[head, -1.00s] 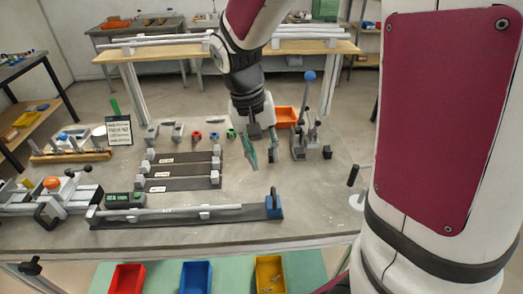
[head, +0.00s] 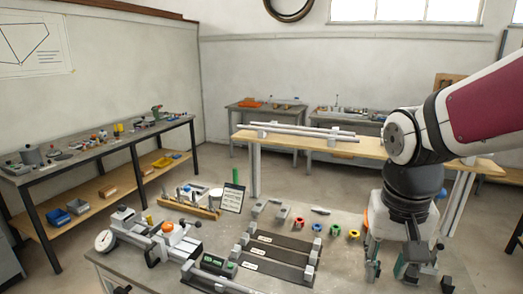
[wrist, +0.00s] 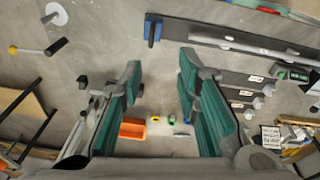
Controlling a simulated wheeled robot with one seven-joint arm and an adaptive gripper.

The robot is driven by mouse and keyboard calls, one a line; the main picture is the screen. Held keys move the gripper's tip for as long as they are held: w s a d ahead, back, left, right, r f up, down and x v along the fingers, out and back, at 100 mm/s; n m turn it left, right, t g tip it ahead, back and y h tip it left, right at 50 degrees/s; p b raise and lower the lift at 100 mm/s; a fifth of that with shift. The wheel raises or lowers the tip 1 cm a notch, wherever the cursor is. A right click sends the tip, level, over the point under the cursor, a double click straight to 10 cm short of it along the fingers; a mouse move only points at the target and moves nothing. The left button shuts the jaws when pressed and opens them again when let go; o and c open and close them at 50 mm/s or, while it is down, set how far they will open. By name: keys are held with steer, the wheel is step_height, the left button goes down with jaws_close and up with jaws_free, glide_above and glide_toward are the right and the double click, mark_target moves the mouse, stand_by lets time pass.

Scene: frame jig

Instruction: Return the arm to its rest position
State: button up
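My gripper (wrist: 158,105) points down over the workbench in the wrist view. Its two green-padded fingers stand wide apart with nothing between them, and only bench top and small parts show below. In the head view my gripper (head: 388,270) hangs at the lower right, above the right part of the bench (head: 215,228). My arm comes in from the right edge.
Black jig bars (head: 275,252) with grey clamps lie below left of my gripper. Coloured rings (head: 317,228) sit beside it. An orange bin (wrist: 132,129) shows in the wrist view. A wooden-topped rack with tubes (head: 300,130) stands behind. Floor is open at the left.

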steer(key=s+a+r+n+t+y, duration=0.1)
steer(key=s+a+r+n+t, duration=0.1)
steer(key=s+r, duration=0.3)
steer(key=s+t, duration=0.1)
steer(key=s, duration=0.3)
steer(key=shift+s+r+n+t, duration=0.25)
steer(key=shift+r+n+t, duration=0.05)
steer(key=shift+n+t, duration=0.1)
steer(key=shift+a, duration=0.2)
stand_by(1.0)
